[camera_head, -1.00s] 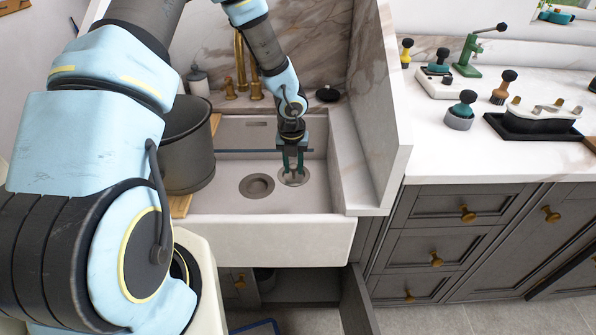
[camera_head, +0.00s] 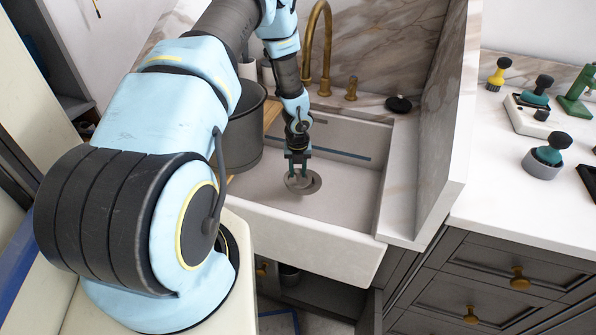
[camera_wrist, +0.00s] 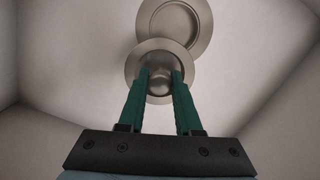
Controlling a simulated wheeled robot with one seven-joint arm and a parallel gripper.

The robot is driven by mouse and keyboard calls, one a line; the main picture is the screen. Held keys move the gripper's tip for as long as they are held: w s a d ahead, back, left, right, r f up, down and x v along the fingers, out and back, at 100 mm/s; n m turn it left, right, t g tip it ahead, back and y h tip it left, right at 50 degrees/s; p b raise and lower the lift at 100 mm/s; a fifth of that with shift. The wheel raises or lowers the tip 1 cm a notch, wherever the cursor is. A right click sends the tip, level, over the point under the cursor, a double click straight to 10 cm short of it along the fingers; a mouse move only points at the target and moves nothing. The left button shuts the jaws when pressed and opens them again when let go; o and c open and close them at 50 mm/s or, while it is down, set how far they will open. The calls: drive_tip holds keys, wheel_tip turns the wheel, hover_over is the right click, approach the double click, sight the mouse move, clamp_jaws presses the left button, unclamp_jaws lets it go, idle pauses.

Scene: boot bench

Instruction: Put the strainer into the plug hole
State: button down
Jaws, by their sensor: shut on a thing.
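My gripper (camera_head: 297,162) points down into the white sink and is shut on the small round metal strainer (camera_head: 296,186). In the wrist view, the green fingers (camera_wrist: 160,80) close on the strainer's middle knob, and its round rim (camera_wrist: 148,54) shows around them. The metal plug hole (camera_wrist: 176,20) lies beyond the strainer in that view, partly covered by it. In the head view the strainer overlaps the plug hole (camera_head: 316,180), whose right side shows. The strainer looks off-centre from the hole; its height above it is hard to tell.
The sink (camera_head: 345,185) has walls around the gripper. A dark bar (camera_head: 340,154) shows behind it. A grey pot (camera_head: 240,135) stands at the left, and a brass tap (camera_head: 318,45) rises behind. A marble panel (camera_head: 445,130) stands at the right.

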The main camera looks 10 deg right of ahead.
drive_tip(key=w+f, duration=0.1)
drive_tip(key=w+d+f+b, duration=0.1)
drive_tip(key=f+b, duration=0.1)
drive_tip(key=f, duration=0.1)
drive_tip(key=shift+w+d+f, duration=0.1)
drive_tip(key=shift+w+d, duration=0.15)
drive_tip(key=shift+w, duration=0.15)
drive_tip(key=shift+w+d+f+b, duration=0.4)
drive_tip(key=shift+w+b, duration=0.05)
drive_tip(key=shift+w, duration=0.25)
drive_tip(key=shift+w+d+f+b, duration=0.4)
drive_tip(key=shift+w+b, duration=0.05)
drive_tip(key=shift+w, duration=0.25)
drive_tip(key=shift+f+b, duration=0.85)
idle(0.8)
drive_tip(key=shift+c, duration=0.2)
unclamp_jaws()
idle(0.5)
drive_tip(key=shift+r, duration=0.1)
